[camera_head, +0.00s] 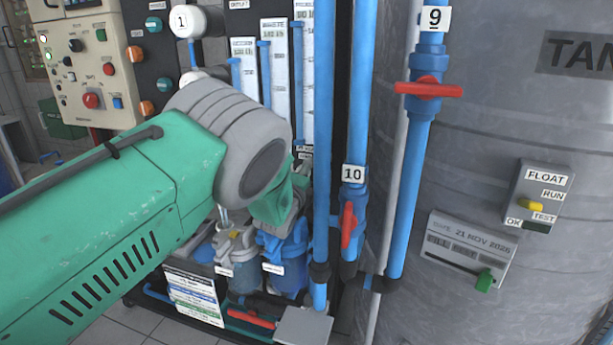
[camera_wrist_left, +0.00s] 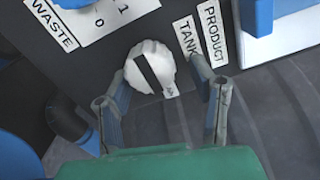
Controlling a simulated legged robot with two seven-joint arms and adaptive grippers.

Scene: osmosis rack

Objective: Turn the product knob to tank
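The white knob (camera_wrist_left: 150,66) with a dark stripe shows in the left wrist view, on a dark panel. Its stripe runs from upper left to lower right, with a small marked tab at the lower right. The TANK label (camera_wrist_left: 187,40) is just right of it, the PRODUCT label (camera_wrist_left: 212,33) further right, and the WASTE label (camera_wrist_left: 52,24) at upper left. My left gripper (camera_wrist_left: 161,82) is open, one finger on each side of the knob; I cannot tell whether they touch it. In the head view my arm hides the knob. My right gripper is not in view.
Blue pipes with red valve handles, tagged 10 (camera_head: 348,225) and 9 (camera_head: 428,90), stand right of my arm. A grey tank (camera_head: 480,140) with a float box (camera_head: 538,195) fills the right. A button panel (camera_head: 90,65) is at upper left.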

